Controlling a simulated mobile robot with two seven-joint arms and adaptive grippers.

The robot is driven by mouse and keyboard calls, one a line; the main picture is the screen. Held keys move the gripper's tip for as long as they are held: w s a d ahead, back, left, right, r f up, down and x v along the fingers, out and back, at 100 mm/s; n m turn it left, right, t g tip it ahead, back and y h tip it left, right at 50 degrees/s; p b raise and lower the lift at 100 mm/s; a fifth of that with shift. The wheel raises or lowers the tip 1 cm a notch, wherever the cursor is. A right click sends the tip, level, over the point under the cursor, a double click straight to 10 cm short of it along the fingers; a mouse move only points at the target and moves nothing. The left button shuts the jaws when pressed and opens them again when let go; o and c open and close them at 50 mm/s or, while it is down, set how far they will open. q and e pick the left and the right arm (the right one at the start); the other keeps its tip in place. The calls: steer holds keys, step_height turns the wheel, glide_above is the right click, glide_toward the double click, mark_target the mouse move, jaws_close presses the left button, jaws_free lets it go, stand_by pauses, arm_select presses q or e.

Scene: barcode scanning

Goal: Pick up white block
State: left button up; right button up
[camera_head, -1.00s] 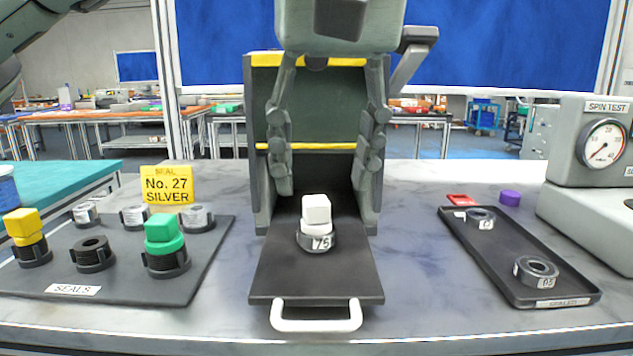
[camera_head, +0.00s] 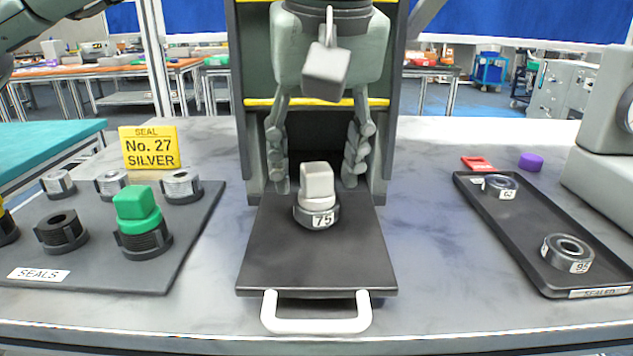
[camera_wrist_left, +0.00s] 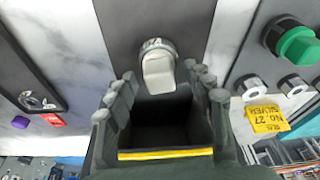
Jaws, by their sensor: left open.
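The white block (camera_head: 316,181) stands upright on a dark ring labelled 75 (camera_head: 318,217), on the black sliding tray (camera_head: 315,262). My left gripper (camera_head: 314,184) hangs fingers down over the tray, with one finger on each side of the block and apart from it in the head view. It is open and empty. In the left wrist view the block (camera_wrist_left: 159,74) shows in line with the gap between the open fingers (camera_wrist_left: 160,90), beyond the tips. My right gripper is not in view.
The tray runs into a dark press frame (camera_head: 390,150) with yellow stripes. At left, a seals board (camera_head: 190,245) carries several dark and silver rings and a green block (camera_head: 137,206). At right lies a black tray (camera_head: 535,245) with two rings. Clear bench lies between.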

arm_select(q)
jaws_close()
stand_by(0.3)
